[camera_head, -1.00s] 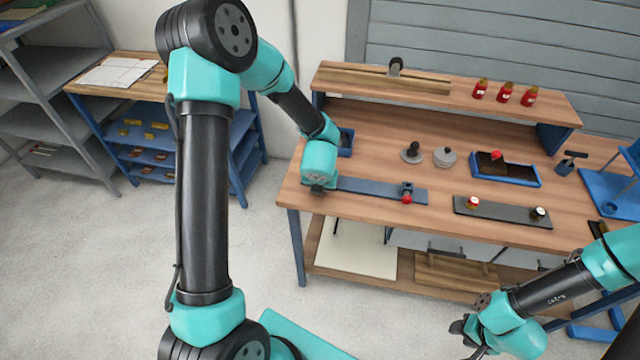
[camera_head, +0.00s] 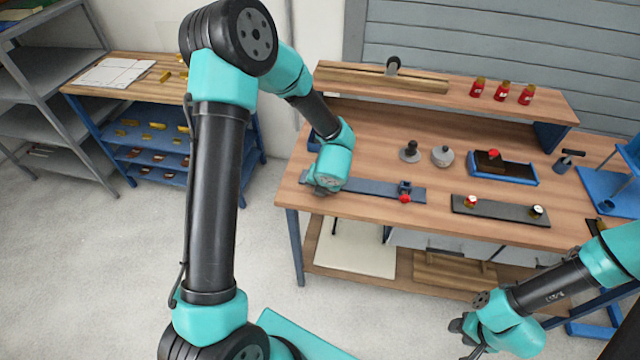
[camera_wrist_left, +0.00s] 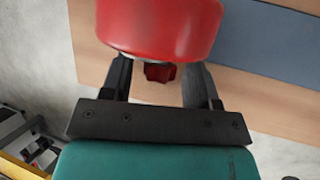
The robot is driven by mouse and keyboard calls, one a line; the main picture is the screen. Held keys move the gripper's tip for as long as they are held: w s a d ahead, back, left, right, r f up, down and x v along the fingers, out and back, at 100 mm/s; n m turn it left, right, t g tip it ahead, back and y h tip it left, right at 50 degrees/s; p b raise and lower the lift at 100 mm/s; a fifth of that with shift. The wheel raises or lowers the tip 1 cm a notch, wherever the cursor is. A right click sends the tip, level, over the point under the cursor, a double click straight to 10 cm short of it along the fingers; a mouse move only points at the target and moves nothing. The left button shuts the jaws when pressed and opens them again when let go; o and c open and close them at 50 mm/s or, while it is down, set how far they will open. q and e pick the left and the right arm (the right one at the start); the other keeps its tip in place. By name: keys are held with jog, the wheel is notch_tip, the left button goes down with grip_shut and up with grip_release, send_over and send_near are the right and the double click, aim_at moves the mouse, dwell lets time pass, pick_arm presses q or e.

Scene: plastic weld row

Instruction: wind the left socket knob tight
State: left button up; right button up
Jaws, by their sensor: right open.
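My left gripper (camera_head: 322,190) is low at the left end of the blue bar (camera_head: 372,188), hiding what is there in the head view. In the left wrist view a large red rounded knob (camera_wrist_left: 160,28) fills the top, with a smaller red lobed part (camera_wrist_left: 160,72) below it. The fingers of my left gripper (camera_wrist_left: 160,82) stand on either side of the lobed part; their tips are hidden behind the red knob, so a grip is unclear. A blue socket (camera_head: 404,187) with a red knob (camera_head: 405,198) is at the bar's right end. My right gripper (camera_head: 462,332) is open, in front of the bench.
A dark grey plate (camera_head: 505,208) with a red-and-white knob (camera_head: 471,202) and a black-and-white knob (camera_head: 537,211) lies right of the bar. Behind are two round weights (camera_head: 443,156), a blue tray (camera_head: 518,180) and a raised shelf (camera_head: 430,86) with red bottles (camera_head: 502,91).

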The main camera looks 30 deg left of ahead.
pick_arm(q)
jog(key=v, duration=1.7)
jog(key=shift+r, duration=0.2)
jog(key=shift+a, duration=0.1)
